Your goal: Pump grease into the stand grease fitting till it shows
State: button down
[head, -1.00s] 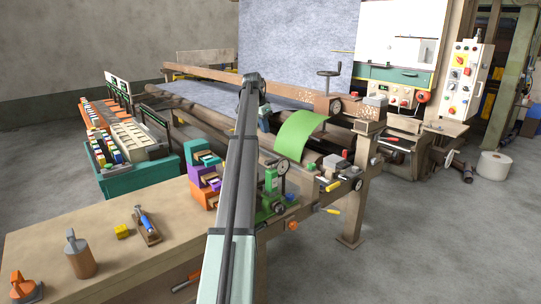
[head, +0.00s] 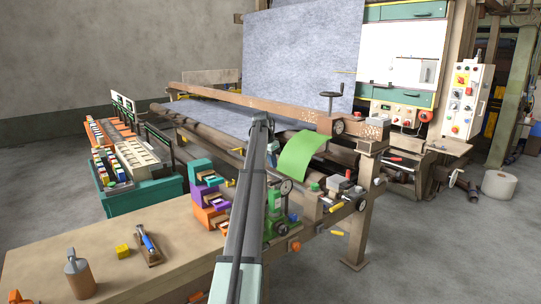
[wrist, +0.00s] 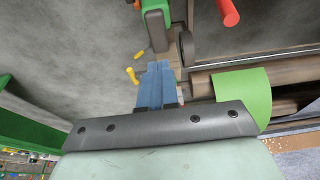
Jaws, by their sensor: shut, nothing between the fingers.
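My gripper (wrist: 155,86) shows in the wrist view as two blue fingers pressed together, with nothing between them. In the head view my arm reaches away over the bench end, and its fingers are hidden. A brown cylinder with a grey top (head: 80,275) stands at the near left of the bench; I cannot tell if it is the grease pump. A blue-handled tool (head: 148,243) lies on a wooden block farther along. The stand grease fitting cannot be made out. A wooden machine post (head: 362,205) stands right of my arm. No grease is visible.
A green dial-gauge stand (head: 276,215) is close to the right of my arm. Green felt (head: 303,154) hangs over the rollers. The right floor is mostly clear.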

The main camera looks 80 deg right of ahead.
send_over(274, 181)
notch_tip(274, 181, down, 4)
jog(key=shift+w+f, duration=0.1)
jog(key=shift+f, duration=1)
jog(key=shift+d, duration=0.1)
jog(key=shift+f, duration=1.35)
notch_tip(274, 181, up, 4)
jog(key=shift+r, duration=0.2)
jog(key=v, duration=1)
jog(key=shift+w, duration=0.1)
